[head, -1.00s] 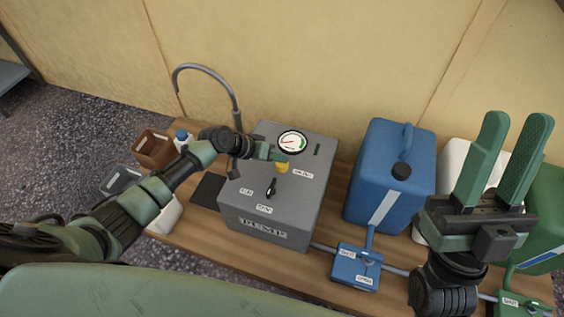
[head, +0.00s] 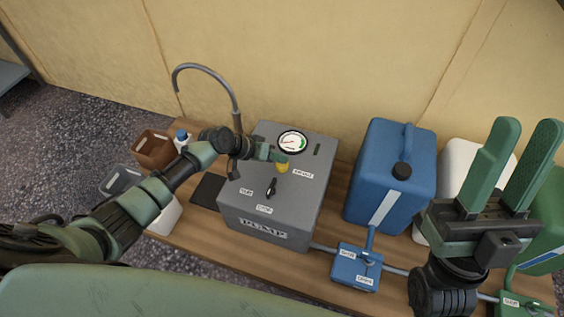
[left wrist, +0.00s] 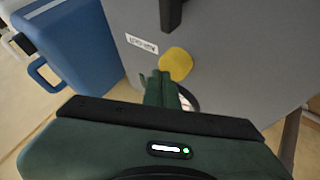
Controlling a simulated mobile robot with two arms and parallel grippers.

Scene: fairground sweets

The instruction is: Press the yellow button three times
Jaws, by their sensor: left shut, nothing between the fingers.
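The yellow button (head: 282,168) is on top of the grey pump box (head: 313,200), just below a round gauge (head: 292,142). It also shows in the left wrist view (left wrist: 176,64), as a round yellow disc. My left gripper (head: 283,156) is shut and empty, with its tips right beside the button; in the left wrist view its tips (left wrist: 160,74) lie at the button's edge. I cannot tell whether they touch it. My right gripper (head: 527,128) is open and empty, raised at the right over the white and green containers.
A black knob (head: 271,187) sits on the box near the button. A curved grey pipe (head: 207,68) rises behind my left wrist. A blue canister (head: 388,180) and a blue valve box (head: 357,266) stand to the right. A brown container (head: 155,149) is at the left.

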